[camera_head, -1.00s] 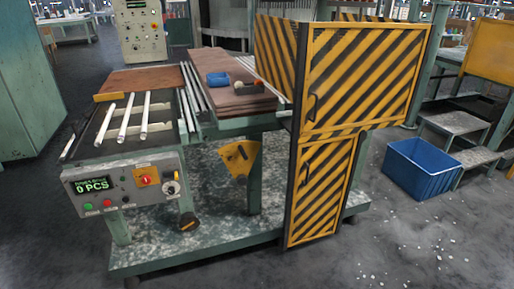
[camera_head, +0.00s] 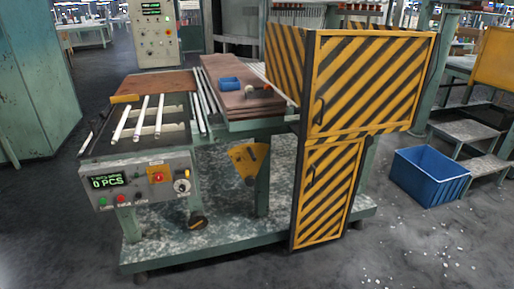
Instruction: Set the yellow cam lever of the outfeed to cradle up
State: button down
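The outfeed machine (camera_head: 157,258) stands in the middle of the view, with a worn green frame and base. A yellow fan-shaped plate (camera_head: 240,166) with a dark mark or slot near its top hangs below the table, on the front of a green leg. It looks like the cam lever's sector, but the lever arm and its setting are too small to tell. White glass tubes (camera_head: 141,117) lie on the rack at the left of the table. My gripper is not in view.
A grey control panel (camera_head: 140,187) reading 0 PCS is at the front left. A black-and-yellow striped cabinet (camera_head: 368,80) stands right of the lever plate. A blue crate (camera_head: 430,180) is on the floor at right. The front floor is mostly clear, with white bits at right.

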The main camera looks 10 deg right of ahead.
aim_at(248, 158)
jog(key=u, duration=0.1)
jog(key=i, duration=0.95)
jog(key=z, duration=0.85)
jog(key=k, duration=0.15)
jog(key=u, duration=2.7)
